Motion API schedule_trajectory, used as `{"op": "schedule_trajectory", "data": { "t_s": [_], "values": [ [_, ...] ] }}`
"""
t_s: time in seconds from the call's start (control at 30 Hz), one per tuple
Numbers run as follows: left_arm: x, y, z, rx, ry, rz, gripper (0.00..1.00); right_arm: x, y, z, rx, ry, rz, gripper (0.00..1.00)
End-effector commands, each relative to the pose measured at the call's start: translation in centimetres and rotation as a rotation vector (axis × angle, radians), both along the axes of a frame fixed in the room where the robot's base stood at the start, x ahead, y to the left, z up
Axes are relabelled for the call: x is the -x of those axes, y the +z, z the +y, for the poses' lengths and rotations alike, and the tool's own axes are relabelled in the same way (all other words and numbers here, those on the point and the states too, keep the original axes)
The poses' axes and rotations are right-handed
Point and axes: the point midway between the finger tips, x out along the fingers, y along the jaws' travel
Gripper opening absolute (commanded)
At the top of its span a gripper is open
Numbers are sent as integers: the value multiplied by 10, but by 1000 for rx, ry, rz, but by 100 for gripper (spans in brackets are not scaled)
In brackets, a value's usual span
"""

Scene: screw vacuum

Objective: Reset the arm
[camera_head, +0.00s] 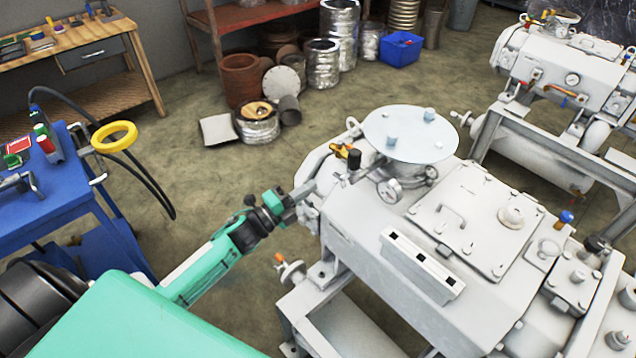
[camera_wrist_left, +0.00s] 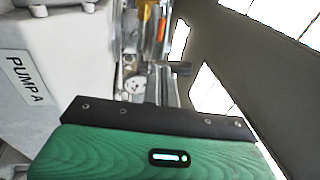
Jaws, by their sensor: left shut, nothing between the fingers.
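My left arm comes in from the lower left of the head view. My left gripper (camera_head: 306,188) is shut and empty, its tip close to the left end of the white vacuum pump (camera_head: 360,235); I cannot tell whether they touch. In the left wrist view the green wrist housing fills the bottom, and the dark gripper (camera_wrist_left: 172,70) shows beyond it. The pump's side with a "PUMP A" label (camera_wrist_left: 33,80) stands at the left there. My right gripper is not in view.
A blue cart (camera_head: 60,205) with a yellow ring (camera_head: 114,136) and a hose stands at the left. A second white machine (camera_head: 560,80) is at the upper right. Pots and metal cans (camera_head: 323,65) stand on the floor at the back. Floor between cart and pump is clear.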

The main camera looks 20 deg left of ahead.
Motion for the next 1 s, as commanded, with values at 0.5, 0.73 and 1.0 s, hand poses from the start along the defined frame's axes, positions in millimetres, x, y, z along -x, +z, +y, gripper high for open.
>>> {"op": "schedule_trajectory", "data": {
  "t_s": [0.5, 0.73, 1.0],
  "values": [
    [13, -7, 2, 76, 66, 82, 0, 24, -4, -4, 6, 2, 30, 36],
    [37, -31, 1, 333, 290, 375, 0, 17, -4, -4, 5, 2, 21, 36],
    [102, -69, -6, 642, 565, 774, 0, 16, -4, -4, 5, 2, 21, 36]
  ]
}}
